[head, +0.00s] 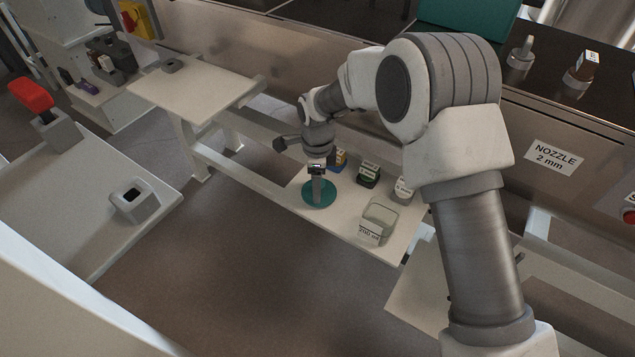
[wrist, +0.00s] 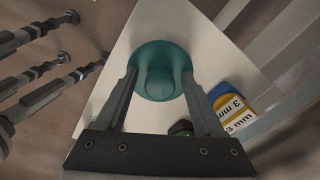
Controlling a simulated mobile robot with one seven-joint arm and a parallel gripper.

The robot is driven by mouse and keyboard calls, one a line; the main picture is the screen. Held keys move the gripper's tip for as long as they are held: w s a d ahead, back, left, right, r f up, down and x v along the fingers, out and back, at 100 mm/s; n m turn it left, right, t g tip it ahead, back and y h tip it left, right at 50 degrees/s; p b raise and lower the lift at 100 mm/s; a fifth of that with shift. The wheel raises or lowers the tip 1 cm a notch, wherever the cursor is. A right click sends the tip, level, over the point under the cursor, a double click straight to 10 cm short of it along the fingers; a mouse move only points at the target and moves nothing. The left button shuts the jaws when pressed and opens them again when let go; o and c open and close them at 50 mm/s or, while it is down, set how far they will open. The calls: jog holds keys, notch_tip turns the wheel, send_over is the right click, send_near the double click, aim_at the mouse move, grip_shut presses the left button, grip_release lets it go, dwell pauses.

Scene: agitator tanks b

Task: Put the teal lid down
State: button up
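The teal lid (head: 319,194) is a round disc with a knob. In the head view it appears to lie flat on the white shelf board (head: 345,228), near its left end. In the wrist view the lid (wrist: 158,51) is below my gripper (wrist: 160,74). My gripper's two fingers stand apart on either side of the knob, with a gap showing on each side. In the head view my gripper (head: 318,190) is directly over the lid and hides part of it.
A clear labelled jar (head: 377,225) stands to the right on the same board. Small labelled containers stand behind, including a dark one (head: 369,174) and a pale one (head: 404,190). A blue-and-yellow box (wrist: 234,108) is close to the right finger.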

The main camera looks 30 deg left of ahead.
notch_tip(320, 180, up, 12)
jog(key=p, duration=0.1)
jog(key=shift+r+p, duration=0.2)
jog(key=shift+p, duration=0.15)
